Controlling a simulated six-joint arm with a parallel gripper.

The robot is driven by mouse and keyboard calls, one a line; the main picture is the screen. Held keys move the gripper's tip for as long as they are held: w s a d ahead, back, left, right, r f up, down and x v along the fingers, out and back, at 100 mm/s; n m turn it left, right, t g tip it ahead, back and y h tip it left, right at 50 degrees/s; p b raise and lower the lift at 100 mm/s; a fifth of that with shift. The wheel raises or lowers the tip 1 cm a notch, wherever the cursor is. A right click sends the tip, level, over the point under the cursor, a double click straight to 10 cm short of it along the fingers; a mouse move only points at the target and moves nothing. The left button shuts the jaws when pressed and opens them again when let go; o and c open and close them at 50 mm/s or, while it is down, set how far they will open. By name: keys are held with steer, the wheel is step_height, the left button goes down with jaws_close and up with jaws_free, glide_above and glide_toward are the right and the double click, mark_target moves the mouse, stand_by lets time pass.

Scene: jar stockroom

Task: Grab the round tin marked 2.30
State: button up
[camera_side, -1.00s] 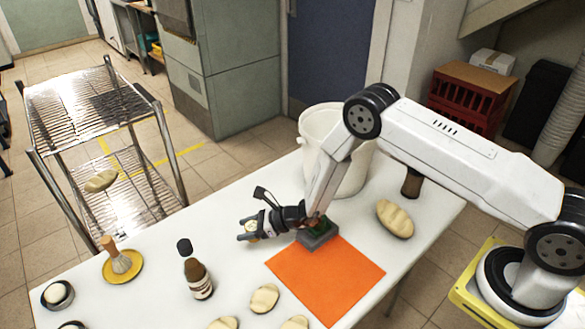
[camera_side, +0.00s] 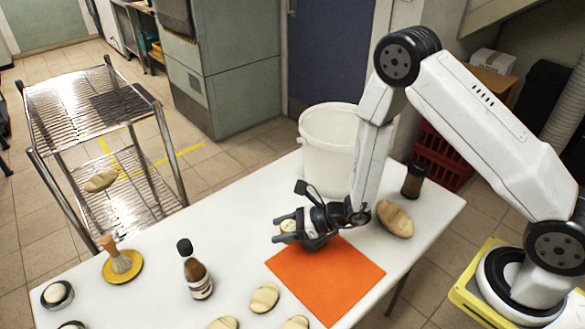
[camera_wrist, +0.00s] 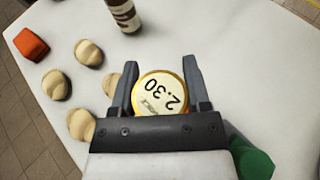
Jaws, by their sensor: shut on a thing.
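The round tin (camera_wrist: 160,92) has a cream top printed 2.30, upside down in the wrist view, and a golden rim. My gripper (camera_wrist: 160,85) is shut on it, with one finger on each side. I cannot tell how high the tin is above the table.
A white bucket (camera_side: 328,150) stands behind my gripper. A sauce bottle (camera_side: 196,275), a brush (camera_side: 119,258) on a yellow dish and several potato-like lumps (camera_side: 265,298) are on the table (camera_side: 160,290). A green thing (camera_wrist: 250,160) is partly hidden beside my gripper in the wrist view.

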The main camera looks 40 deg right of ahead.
steer(key=shift+s+d+r, duration=0.1)
steer(key=shift+s+r, duration=0.15)
steer(key=shift+s, duration=0.2)
steer(key=shift+d, duration=0.15)
stand_by(0.3)
